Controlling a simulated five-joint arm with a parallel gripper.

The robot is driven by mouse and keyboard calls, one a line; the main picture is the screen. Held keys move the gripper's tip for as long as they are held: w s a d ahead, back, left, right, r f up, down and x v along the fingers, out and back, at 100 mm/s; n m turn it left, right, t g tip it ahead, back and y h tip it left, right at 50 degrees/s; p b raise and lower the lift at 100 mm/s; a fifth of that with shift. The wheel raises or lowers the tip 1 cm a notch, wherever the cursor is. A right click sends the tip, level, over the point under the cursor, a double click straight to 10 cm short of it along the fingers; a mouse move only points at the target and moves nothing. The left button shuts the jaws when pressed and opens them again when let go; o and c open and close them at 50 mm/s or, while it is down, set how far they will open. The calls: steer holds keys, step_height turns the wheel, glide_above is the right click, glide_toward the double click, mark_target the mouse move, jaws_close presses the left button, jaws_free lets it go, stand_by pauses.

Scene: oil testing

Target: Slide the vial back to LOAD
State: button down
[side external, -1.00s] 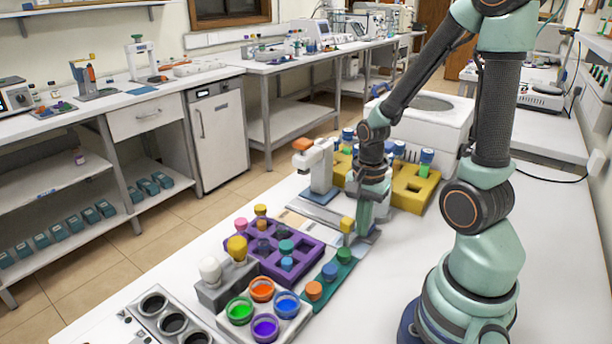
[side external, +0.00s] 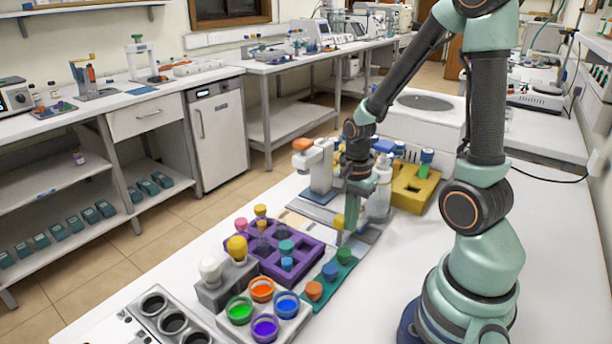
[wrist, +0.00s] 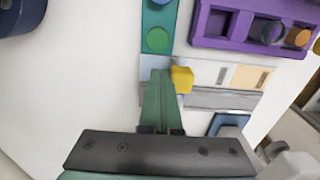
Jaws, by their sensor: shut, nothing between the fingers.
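The vial with the yellow cap (side external: 338,222) stands on the flat grey slide plate (side external: 308,221). In the wrist view the yellow cap (wrist: 182,79) is right beside my fingers. My gripper (side external: 343,239) is shut and empty, pointing down at the plate on the near right side of the vial. It also shows in the wrist view (wrist: 157,76), its fingertips against or very close to the vial; I cannot tell if they touch. The plate has a cream patch and an orange-tan patch (wrist: 249,77). No LOAD lettering is readable. The vial's lower part is mostly hidden.
A purple rack (side external: 308,250) and a green strip (side external: 344,258) with coloured caps lie close in front. A white instrument with an orange top (side external: 318,165) stands behind. A white bottle (side external: 381,190) and a yellow block (side external: 412,190) are at the right.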

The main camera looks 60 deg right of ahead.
steer(key=shift+w, duration=2.2)
steer(key=w, duration=0.2)
steer(key=shift+w, duration=0.35)
steer(key=shift+s, duration=0.4)
step_height(320, 180, up, 8)
steer(key=shift+f, duration=0.2)
steer(key=s+a+r+n+t, duration=0.2)
steer(key=a+r+n, duration=0.3)
steer(key=n, duration=0.4)
steer(key=s+a+r+n+t, duration=0.2)
steer(key=a+r+n, duration=0.3)
steer(key=n, duration=0.4)
steer(key=shift+a+r+t, duration=0.15)
steer(key=shift+a+t, duration=0.35)
steer(key=shift+t, duration=0.3)
